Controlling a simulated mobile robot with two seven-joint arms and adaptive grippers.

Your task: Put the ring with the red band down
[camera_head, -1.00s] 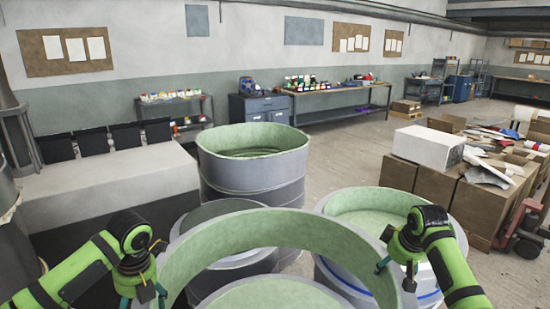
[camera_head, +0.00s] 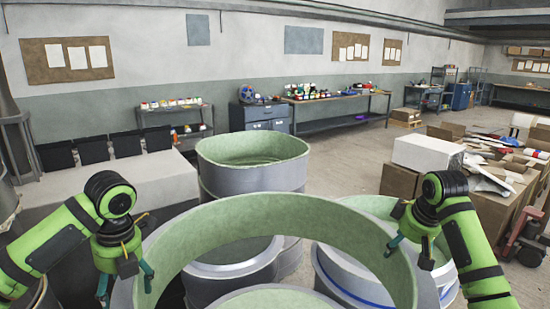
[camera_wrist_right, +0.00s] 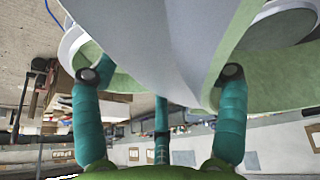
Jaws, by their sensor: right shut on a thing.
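A large ring (camera_head: 290,203), pale green inside with a grey rim, spans the front of the head view. No red band shows on its visible side. My right gripper (camera_head: 408,254) is shut on the ring's right wall, one finger inside and one outside. The right wrist view shows the ring's wall (camera_wrist_right: 165,50) between its fingers. My left gripper (camera_head: 126,284) has its fingers either side of the ring's left wall; whether they press on it is unclear. The ring's near side and bottom are out of frame.
A tall grey drum (camera_head: 253,178) with a green inside stands behind the ring. Another mould with a blue band (camera_head: 352,291) stands at the right. A pale block (camera_head: 120,184) is at left. Cardboard boxes (camera_head: 490,210) crowd the right; floor is open beyond the drum.

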